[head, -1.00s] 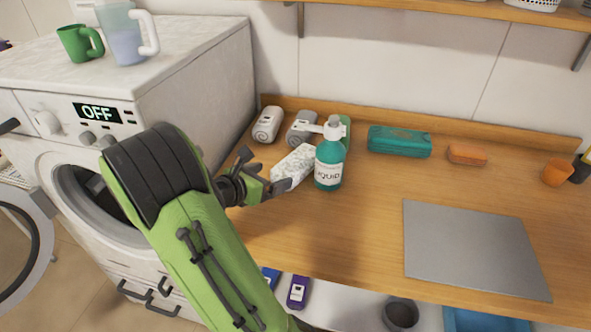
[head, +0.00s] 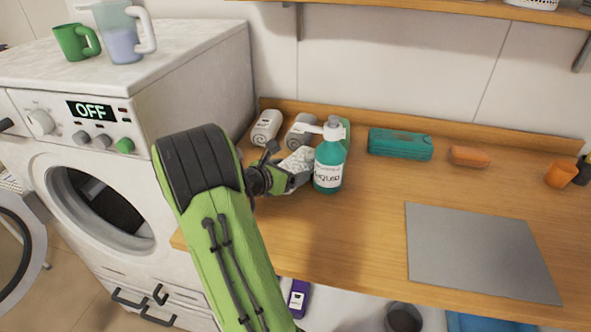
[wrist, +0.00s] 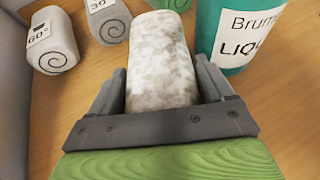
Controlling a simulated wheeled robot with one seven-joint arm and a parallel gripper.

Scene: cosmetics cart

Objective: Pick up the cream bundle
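The cream bundle (head: 298,158) is a pale, grey-speckled roll on the wooden counter, just left of the teal liquid bottle. My gripper (head: 287,165) has one finger on each side of it in the head view, hiding its near end. In the wrist view the bundle (wrist: 160,65) lies lengthwise between the two dark fingers (wrist: 160,75). The fingers are spread and very near its sides; firm contact does not show. The bundle appears to rest on the counter.
The teal pump bottle (head: 329,165) stands close on the right. A whitish roll (head: 266,127) and a grey roll (head: 299,133) lie behind. A teal case (head: 400,143), orange bar (head: 470,156) and grey mat (head: 480,250) are farther right. A washing machine (head: 110,120) stands left.

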